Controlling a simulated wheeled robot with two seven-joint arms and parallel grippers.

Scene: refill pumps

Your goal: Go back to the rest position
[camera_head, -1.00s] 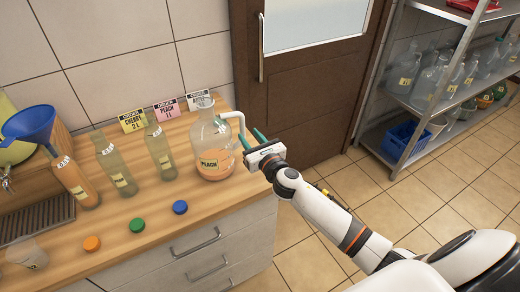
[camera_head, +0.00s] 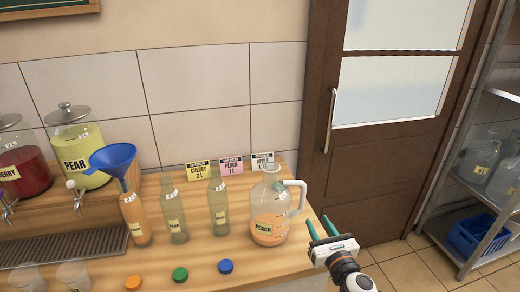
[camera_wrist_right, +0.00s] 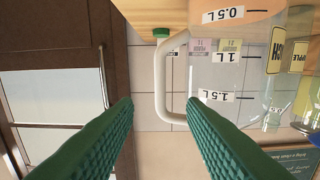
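My right gripper (camera_head: 322,228) is open and empty, just right of the glass peach jug (camera_head: 268,215) in the head view. In the right wrist view its two green fingers (camera_wrist_right: 160,115) are spread apart, with the jug's white handle (camera_wrist_right: 161,85) beyond them; no contact shows. The jug stands upright on the wooden counter with some orange liquid at its bottom. My left gripper is not in view.
A blue funnel (camera_head: 112,160) sits in an orange-filled bottle (camera_head: 134,222). Two other bottles stand beside it. Orange (camera_head: 133,283), green (camera_head: 180,274) and blue (camera_head: 225,267) caps lie in front. Drink dispensers (camera_head: 75,150) stand at left; a metal shelf (camera_head: 480,185) is at right.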

